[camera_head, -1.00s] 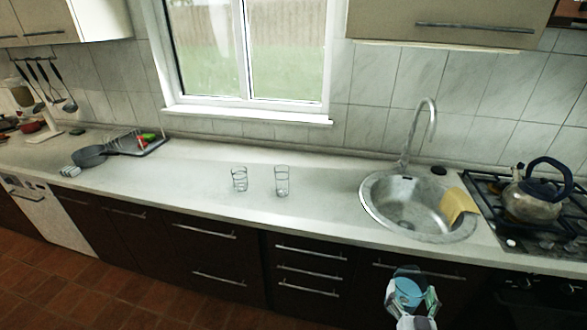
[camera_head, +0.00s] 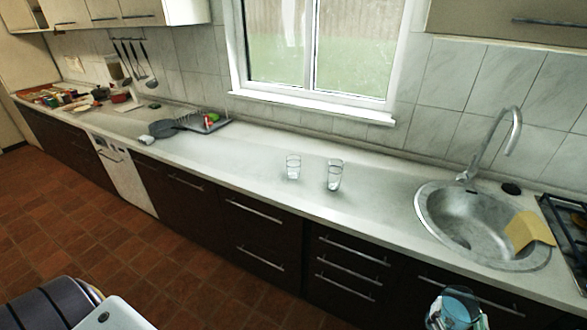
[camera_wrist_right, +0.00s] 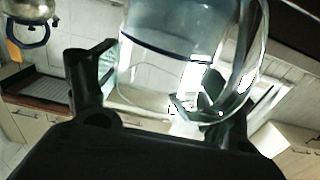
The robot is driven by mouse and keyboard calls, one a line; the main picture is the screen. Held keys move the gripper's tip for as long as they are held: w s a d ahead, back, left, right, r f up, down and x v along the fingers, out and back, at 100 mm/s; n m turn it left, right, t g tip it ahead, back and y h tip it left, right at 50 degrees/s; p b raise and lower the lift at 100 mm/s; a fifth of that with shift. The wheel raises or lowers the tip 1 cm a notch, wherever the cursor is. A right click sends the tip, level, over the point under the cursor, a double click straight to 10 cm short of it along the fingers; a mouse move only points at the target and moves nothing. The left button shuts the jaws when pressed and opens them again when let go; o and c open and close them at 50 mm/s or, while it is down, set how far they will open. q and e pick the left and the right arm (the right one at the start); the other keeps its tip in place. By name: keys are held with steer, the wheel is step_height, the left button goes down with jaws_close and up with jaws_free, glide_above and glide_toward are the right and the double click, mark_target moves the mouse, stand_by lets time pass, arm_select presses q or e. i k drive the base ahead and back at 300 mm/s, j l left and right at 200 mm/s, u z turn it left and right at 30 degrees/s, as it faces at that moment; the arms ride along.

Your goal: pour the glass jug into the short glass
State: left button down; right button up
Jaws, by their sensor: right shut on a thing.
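The glass jug (camera_head: 458,305) holds light blue liquid and shows at the bottom right of the head view, in front of the dark drawers. My right gripper (camera_head: 450,320) is shut on it; its fingers are mostly hidden there. In the right wrist view the clear jug (camera_wrist_right: 165,50) sits between the two dark fingers of my right gripper (camera_wrist_right: 155,85), its handle on the right. The short glass (camera_head: 293,168) stands upright on the counter, left of a slightly taller glass (camera_head: 335,175). Both look empty. The jug is apart from both. My left gripper is not in view.
The taller glass stands close beside the short one. A round sink (camera_head: 450,225) with a tap (camera_head: 495,145) and a yellow cloth (camera_head: 530,230) lies to the right. A pan (camera_head: 172,128) and dish rack (camera_head: 208,124) are left. The counter around the glasses is clear.

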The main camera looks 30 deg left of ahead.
mark_target(292, 161)
steer(key=j+z, duration=0.35)
steer(key=j, duration=3.3)
